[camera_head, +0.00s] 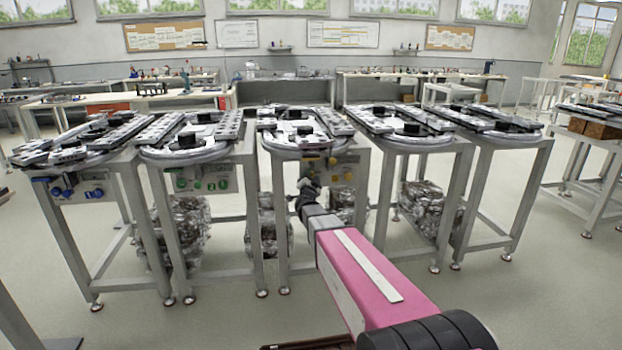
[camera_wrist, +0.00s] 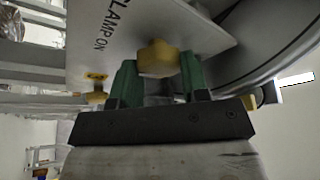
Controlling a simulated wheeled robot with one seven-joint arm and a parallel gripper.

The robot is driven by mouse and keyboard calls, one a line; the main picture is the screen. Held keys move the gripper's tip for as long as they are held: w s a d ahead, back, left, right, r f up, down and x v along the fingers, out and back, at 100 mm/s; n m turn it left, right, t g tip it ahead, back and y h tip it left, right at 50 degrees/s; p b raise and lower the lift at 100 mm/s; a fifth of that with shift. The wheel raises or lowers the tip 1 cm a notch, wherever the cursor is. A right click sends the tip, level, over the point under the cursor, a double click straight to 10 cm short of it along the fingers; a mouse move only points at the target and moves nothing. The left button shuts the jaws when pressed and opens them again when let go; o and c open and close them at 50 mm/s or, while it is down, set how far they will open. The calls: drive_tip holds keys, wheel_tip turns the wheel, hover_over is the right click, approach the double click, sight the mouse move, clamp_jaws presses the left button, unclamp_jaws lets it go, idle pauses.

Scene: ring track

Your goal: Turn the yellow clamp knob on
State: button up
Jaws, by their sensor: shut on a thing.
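The yellow clamp knob (camera_wrist: 158,58) sits on a pale panel (camera_wrist: 105,35) lettered "CLAMP ON" in the wrist view. My gripper (camera_wrist: 158,75) has its two green fingers on either side of the knob and is shut on it. The fingers hide parts of the knob's sides. In the head view my gripper (camera_head: 309,186) reaches the front of the middle table, just left of its yellow controls (camera_head: 335,176). The held knob cannot be made out clearly there.
A smaller yellow part (camera_wrist: 96,78) shows left of the knob, and a large grey curved body (camera_wrist: 265,40) lies to its right. Tables with similar ring tracks stand on both sides, including one with green knobs (camera_head: 196,183). Open floor lies in front.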

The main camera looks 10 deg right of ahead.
drive_tip(key=m+g, duration=0.1)
drive_tip(key=m, duration=0.2)
drive_tip(key=m+g+h, duration=0.1)
drive_tip(key=m, duration=0.3)
drive_tip(key=shift+g, duration=0.4)
drive_tip(key=shift+m, duration=0.3)
drive_tip(key=o, duration=0.9)
drive_tip(key=shift+s, duration=0.1)
drive_tip(key=v, duration=1)
drive_tip(key=shift+s+a, duration=0.2)
drive_tip(key=shift+s, duration=0.05)
drive_tip(key=shift+f, duration=0.1)
